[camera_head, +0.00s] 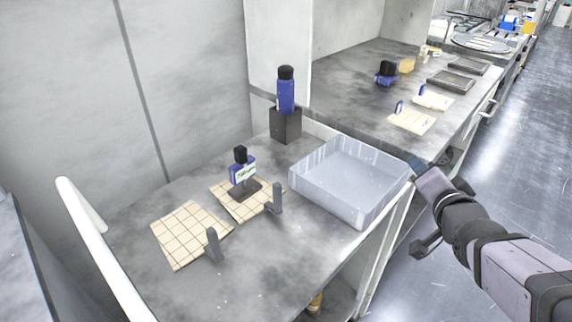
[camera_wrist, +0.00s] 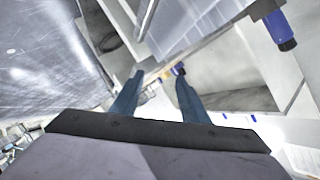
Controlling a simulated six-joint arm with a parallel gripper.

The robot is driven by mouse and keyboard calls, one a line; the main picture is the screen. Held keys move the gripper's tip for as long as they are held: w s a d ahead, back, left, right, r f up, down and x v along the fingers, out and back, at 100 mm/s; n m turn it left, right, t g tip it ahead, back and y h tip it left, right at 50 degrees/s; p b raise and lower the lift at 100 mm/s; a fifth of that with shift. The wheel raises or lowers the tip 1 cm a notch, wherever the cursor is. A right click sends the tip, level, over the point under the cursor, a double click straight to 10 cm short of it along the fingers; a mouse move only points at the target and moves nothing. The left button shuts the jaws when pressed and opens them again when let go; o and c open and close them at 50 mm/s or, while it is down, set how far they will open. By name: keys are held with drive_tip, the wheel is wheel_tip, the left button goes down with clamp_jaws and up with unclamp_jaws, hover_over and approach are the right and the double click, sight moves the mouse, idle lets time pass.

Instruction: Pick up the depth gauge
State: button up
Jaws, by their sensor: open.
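A blue device with a black top and a pale label (camera_head: 242,168) stands upright on a dark base on the right-hand gridded mat (camera_head: 228,203); it looks like the depth gauge, but I cannot read the label. My gripper (camera_head: 418,166) is off the bench's right edge, beyond the clear tray and well apart from the device. In the wrist view my gripper (camera_wrist: 160,80) is open, with two blue fingers apart and nothing between them. I cannot make out the device in the wrist view.
A clear tray (camera_head: 335,200) lies between my gripper and the device. A blue bottle (camera_head: 286,97) stands in a black block (camera_head: 286,124) behind. Small grey uprights (camera_head: 213,246) stand by the mats. A second bench (camera_head: 350,88) holds more items. The front of the near bench is clear.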

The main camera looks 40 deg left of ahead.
drive_tip(key=a+r+n+y+p, duration=0.1)
drive_tip(key=a+r+y, duration=0.1)
drive_tip(key=a+r, duration=0.15)
drive_tip(key=n+g+y+p, duration=0.8)
drive_tip(key=n+g+p, duration=0.25)
drive_tip(key=n, duration=0.75)
approach(245, 155)
drive_tip(key=w+a, duration=0.1)
drive_tip(key=a, duration=0.1)
drive_tip(key=shift+s+n+g+b, duration=0.1)
drive_tip(key=shift+n+g+b, duration=0.25)
drive_tip(key=shift+g, duration=0.2)
drive_tip(key=shift+a, duration=1.05)
drive_tip(key=shift+s+a+r+p, duration=0.1)
drive_tip(key=shift+a+p, duration=0.25)
drive_tip(key=shift+a, duration=0.1)
drive_tip(key=a, duration=0.3)
drive_tip(key=shift+s+p, duration=0.1)
drive_tip(key=shift+p, duration=0.3)
drive_tip(key=shift+a, duration=0.6)
